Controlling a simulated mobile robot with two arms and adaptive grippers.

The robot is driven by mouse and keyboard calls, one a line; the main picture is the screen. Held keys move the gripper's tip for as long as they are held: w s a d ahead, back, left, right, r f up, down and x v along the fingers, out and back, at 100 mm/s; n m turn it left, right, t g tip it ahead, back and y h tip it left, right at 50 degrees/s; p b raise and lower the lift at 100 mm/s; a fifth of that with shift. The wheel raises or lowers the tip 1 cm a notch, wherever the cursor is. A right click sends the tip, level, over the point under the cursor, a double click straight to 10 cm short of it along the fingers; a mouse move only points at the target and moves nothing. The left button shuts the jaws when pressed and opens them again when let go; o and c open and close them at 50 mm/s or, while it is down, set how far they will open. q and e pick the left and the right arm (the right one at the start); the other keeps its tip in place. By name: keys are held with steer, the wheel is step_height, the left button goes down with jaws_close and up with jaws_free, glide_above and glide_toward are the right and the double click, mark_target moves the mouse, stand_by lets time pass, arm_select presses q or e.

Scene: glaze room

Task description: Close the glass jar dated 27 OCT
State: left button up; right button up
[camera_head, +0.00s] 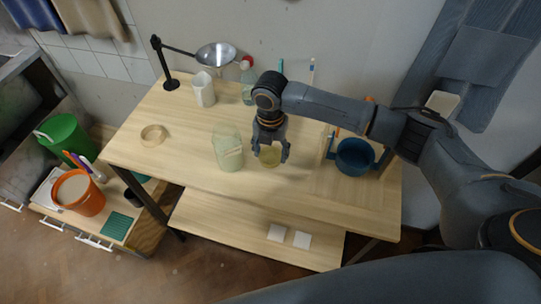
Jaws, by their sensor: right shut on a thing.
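A pale green glass jar (225,139) stands upright on the wooden table (190,165), left of my right gripper. It has a light label on its side, too small for me to read the date. Its top looks open. My right gripper (270,155) points down just right of the jar and is shut on a small yellowish round piece (270,158), which looks like a lid. The fingers hide part of it. I cannot tell whether it is touching the table. My left gripper is not in view.
A blue pot (356,157) stands right of the gripper. Behind are a white vessel (204,91), a red-capped bottle (247,88) and a lamp (215,54). A lower shelf (245,233) holds white tiles.

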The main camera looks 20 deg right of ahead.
arm_select(q)
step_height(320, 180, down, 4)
steer(key=b, duration=0.3)
arm_select(e)
steer(key=s+a+r, duration=0.9)
steer(key=a+r, duration=0.1)
steer(key=r, duration=0.1)
steer(key=shift+s+a+r, duration=0.15)
steer(key=shift+a, duration=0.15)
